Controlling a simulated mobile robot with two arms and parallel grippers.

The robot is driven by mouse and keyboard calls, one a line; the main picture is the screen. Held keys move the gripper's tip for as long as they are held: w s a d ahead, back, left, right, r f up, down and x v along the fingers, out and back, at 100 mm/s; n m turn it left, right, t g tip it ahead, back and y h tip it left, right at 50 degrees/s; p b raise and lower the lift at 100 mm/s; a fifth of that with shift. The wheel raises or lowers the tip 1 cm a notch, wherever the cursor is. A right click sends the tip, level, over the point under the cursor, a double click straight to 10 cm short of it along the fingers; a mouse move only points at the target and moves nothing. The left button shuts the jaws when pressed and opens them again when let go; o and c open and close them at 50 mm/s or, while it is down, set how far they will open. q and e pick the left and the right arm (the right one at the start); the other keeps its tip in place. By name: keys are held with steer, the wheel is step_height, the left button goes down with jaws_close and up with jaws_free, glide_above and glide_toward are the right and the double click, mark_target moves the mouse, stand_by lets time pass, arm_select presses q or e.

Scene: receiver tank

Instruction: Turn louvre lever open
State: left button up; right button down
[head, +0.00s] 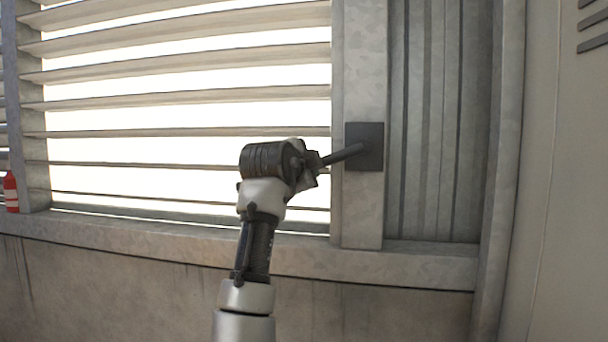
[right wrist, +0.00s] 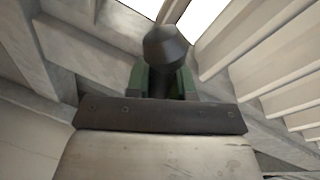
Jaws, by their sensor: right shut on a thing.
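The louvre lever (head: 345,154) is a dark rod that comes out of a dark square plate (head: 371,133) on the post right of the louvre. It points left and slightly down into my right gripper (head: 311,167). In the right wrist view the lever's dark rounded knob (right wrist: 165,47) stands out beyond the green fingers of my right gripper (right wrist: 162,84), which are shut on the shaft below it. The louvre slats (head: 190,105) are tilted, with bright gaps between them. My left gripper is in neither view.
A concrete sill (head: 420,268) runs below the louvre. A red bottle-like object (head: 11,192) stands on it at the far left. A ribbed grey panel (head: 432,120) lies right of the post, and a pale wall (head: 560,200) stands at the far right.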

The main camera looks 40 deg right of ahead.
steer(key=shift+w+a+r+m+p, duration=0.15)
steer(key=shift+r+m+p, duration=0.25)
steer(key=shift+r, duration=0.25)
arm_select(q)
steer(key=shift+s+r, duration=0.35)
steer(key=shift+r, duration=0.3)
arm_select(e)
steer(key=shift+r, duration=0.1)
steer(key=c, duration=1)
jaws_free()
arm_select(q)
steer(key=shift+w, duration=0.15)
arm_select(e)
steer(key=shift+o, duration=0.2)
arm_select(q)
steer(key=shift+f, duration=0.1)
